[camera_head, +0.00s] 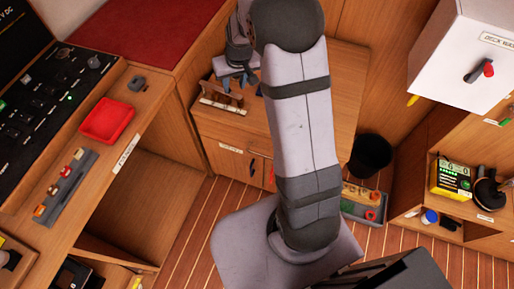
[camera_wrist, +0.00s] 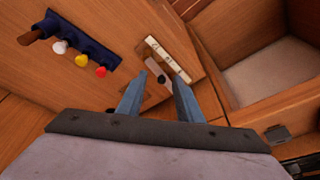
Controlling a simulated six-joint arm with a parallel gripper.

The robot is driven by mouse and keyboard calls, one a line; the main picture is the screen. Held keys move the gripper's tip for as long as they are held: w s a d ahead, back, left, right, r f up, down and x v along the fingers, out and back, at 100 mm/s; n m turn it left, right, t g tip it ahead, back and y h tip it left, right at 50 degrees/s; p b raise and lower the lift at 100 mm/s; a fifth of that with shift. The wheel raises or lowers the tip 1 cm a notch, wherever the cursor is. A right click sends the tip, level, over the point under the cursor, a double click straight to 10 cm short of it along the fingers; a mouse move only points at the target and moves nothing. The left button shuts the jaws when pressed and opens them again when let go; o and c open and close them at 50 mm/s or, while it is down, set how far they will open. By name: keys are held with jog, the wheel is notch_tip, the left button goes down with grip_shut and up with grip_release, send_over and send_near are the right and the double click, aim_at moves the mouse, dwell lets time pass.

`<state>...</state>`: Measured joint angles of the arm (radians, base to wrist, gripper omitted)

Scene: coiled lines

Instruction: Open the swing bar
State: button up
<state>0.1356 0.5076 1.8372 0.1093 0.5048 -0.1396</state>
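My gripper (camera_wrist: 157,82) is open in the wrist view, its two blue-grey fingers apart. Between and just beyond the fingertips is a small wooden piece with a dark round spot (camera_wrist: 161,78), likely the swing bar. I cannot tell whether the fingers touch it. A pale labelled strip (camera_wrist: 167,60) lies just past it. The bar's ends and position are unclear.
A dark blue rack (camera_wrist: 72,44) with brown, white, yellow and red knobs is left of the fingers. An open compartment (camera_wrist: 270,70) is at right. In the head view, a red tray (camera_head: 107,120) lies on the left console; a black bin (camera_head: 371,155) stands right of my arm.

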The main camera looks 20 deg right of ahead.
jog(key=s+a+f+g, duration=0.1)
jog(key=s+g, duration=0.1)
jog(key=s, duration=0.9)
jog(key=s+a+f+g, duration=0.1)
jog(key=s+g, duration=0.2)
jog(key=s, duration=0.9)
jog(key=shift+a+f+p, duration=0.2)
jog(key=shift+a+p, duration=0.2)
jog(key=shift+p, duration=0.05)
jog(key=shift+c, duration=0.6)
